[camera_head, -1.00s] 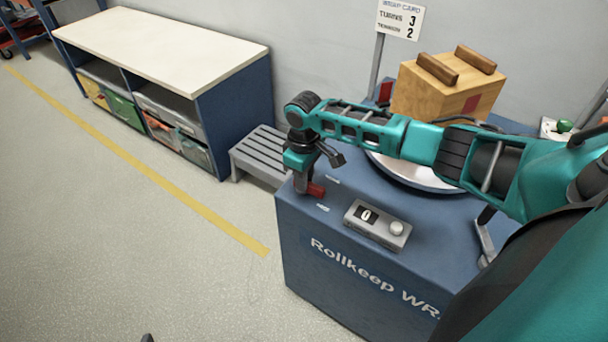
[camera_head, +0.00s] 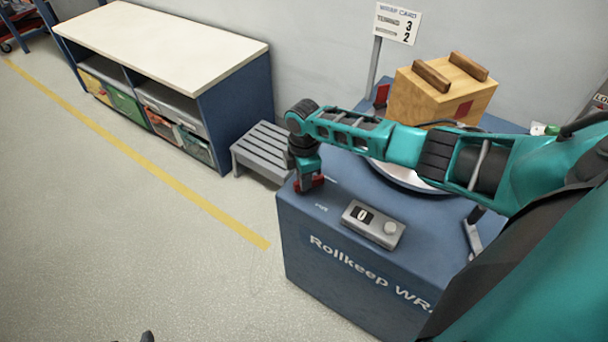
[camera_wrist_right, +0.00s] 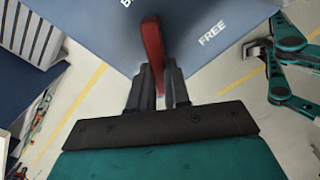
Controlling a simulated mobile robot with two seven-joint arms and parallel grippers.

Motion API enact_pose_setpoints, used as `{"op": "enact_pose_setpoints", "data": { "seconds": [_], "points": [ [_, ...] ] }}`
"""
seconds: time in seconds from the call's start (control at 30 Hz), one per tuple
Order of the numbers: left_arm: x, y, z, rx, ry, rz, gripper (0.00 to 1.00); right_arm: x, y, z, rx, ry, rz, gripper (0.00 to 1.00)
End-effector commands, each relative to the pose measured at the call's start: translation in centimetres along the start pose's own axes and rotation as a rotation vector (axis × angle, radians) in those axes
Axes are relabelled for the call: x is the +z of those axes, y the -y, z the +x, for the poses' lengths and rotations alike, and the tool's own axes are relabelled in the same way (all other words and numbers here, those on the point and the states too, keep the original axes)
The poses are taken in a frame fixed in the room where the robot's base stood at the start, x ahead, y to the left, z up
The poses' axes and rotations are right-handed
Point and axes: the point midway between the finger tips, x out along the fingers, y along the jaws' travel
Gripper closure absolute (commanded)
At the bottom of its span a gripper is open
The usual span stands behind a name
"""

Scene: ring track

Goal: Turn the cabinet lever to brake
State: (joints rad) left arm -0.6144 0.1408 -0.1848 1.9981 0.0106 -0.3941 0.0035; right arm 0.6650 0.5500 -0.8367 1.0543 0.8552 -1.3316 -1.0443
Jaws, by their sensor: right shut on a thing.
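The cabinet lever is a red bar (camera_wrist_right: 152,42) on top of the blue cabinet (camera_head: 310,265), near its left corner. In the head view the red lever (camera_head: 317,181) shows only in part beside the gripper. My right gripper (camera_head: 306,184) reaches down to it from above. In the right wrist view its two dark fingers (camera_wrist_right: 159,70) are shut on the red lever. The printed word FREE (camera_wrist_right: 212,33) lies to the right of the lever; another label at the top edge is cut off. My left gripper (camera_wrist_right: 256,48) shows small in the right wrist view; its jaws are unclear.
A grey counter box (camera_head: 373,223) showing 0 sits on the cabinet front. A wooden crate (camera_head: 425,97) stands on the round turntable (camera_head: 385,178) behind my right arm. A grey step stool (camera_head: 262,150) stands left of the cabinet. The floor at left is open.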

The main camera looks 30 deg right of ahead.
Motion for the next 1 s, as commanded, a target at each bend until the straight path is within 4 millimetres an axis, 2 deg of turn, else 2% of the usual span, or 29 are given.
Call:
{"op": "enact_pose_setpoints", "data": {
  "seconds": [0.5,1.0],
  "points": [
    [0.33,0.18,-0.01,-0.002,0.009,0.006,0.49,-0.2,-0.22,-0.02,0.001,-0.003,-0.445,1.0],
    [-0.22,0.17,-0.05,-0.001,-0.001,0.007,0.49,-0.28,-0.26,-0.01,0.0,-0.004,-0.624,1.0]
  ]
}}
